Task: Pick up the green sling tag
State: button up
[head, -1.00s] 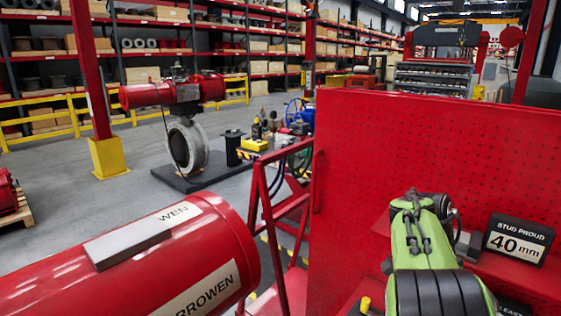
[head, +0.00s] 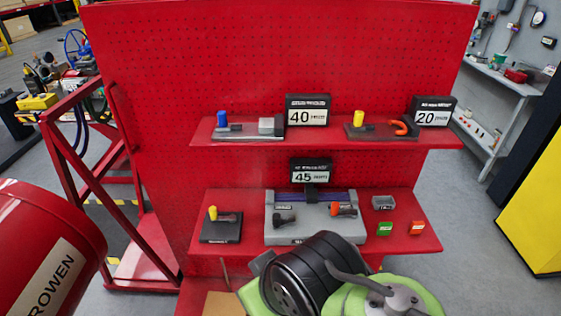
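The green sling tag (head: 384,229) is a small green block with a pale label. It sits on the lower red shelf, right of the grey fixture, beside a similar orange-red tag (head: 417,228) with a small gap between them. My green and black arm shows at the bottom of the head view, in front of and below the shelf. The fingertips of my gripper do not show, and nothing covers the green tag.
A grey fixture (head: 282,235) with dark and orange-handled parts fills the middle of the lower shelf (head: 425,240). A small grey box (head: 384,202) stands behind the tags. The upper shelf (head: 340,136) overhangs behind. A red cylinder (head: 45,240) is at left.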

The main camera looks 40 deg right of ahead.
aim_at(384, 229)
jog(key=z, duration=2.15)
